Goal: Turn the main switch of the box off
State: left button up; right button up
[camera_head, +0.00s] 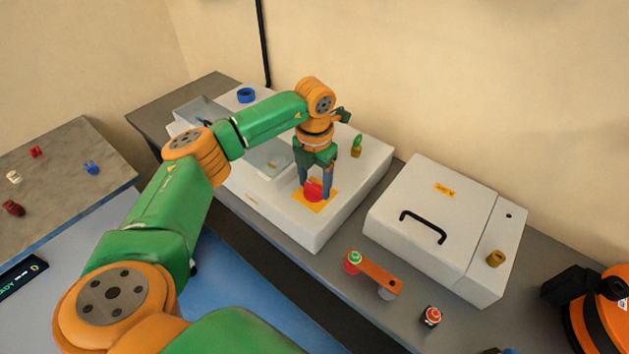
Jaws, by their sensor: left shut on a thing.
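The box (347,213) is a low white housing on the grey bench. Its main switch (313,190) is a red knob on a yellow plate (325,205) on the top face. My left gripper (315,190) points down from above and is shut on the red knob, with one finger on each side. The fingers partly hide the knob, so its angle is hard to tell.
A white lidded case (420,205) with a black handle stands right of the box. An orange bar (374,272) with red and green buttons lies in front of it. A small red-topped button (431,317) is nearby. A side table (60,180) at left holds small parts.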

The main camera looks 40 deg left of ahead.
aim_at(314, 185)
pick_arm(q)
jog(key=shift+w+r, duration=0.1)
jog(key=shift+r, duration=0.05)
jog(key=o, duration=1.4)
jog(key=shift+r, duration=0.25)
notch_tip(314, 185, up, 6)
jog(key=shift+r+b, duration=0.25)
jog(key=shift+b, duration=0.75)
